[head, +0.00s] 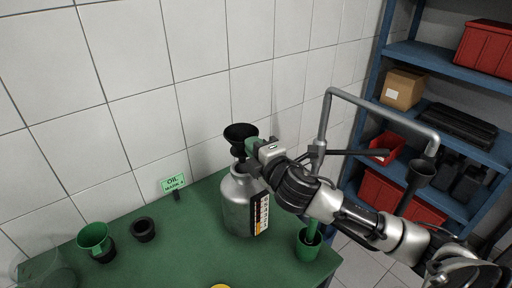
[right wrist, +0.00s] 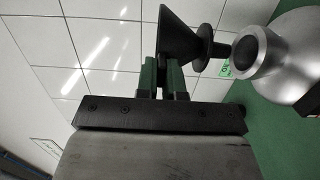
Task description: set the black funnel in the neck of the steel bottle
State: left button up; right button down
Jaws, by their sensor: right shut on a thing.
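The black funnel (head: 241,131) is held up over the steel bottle, wide mouth upward. My right gripper (head: 257,147) is shut on its side; the green fingers (right wrist: 170,80) show against the cone (right wrist: 178,36) in the right wrist view. The steel bottle (head: 240,205) stands upright on the green table. Its open neck (right wrist: 256,52) shows at the right of the right wrist view, with the funnel's spout (right wrist: 220,49) pointing toward it. The spout tip is close to the neck's rim; I cannot tell whether it touches. My left gripper is not in view.
On the green table (head: 165,245) are a green funnel (head: 94,237), a black ring (head: 143,229), a green OIL sign (head: 174,184) and a green cup (head: 307,243). A grey bent pipe (head: 383,106) and blue shelving (head: 447,64) stand right. A tiled wall is behind.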

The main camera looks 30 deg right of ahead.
aim_at(244, 154)
notch_tip(244, 154, down, 5)
jog(key=b, duration=0.4)
dwell(0.4)
dwell(0.9)
jog(key=shift+f, duration=0.6)
jog(key=c, duration=1.5)
grip_release()
jog(key=shift+s, duration=0.1)
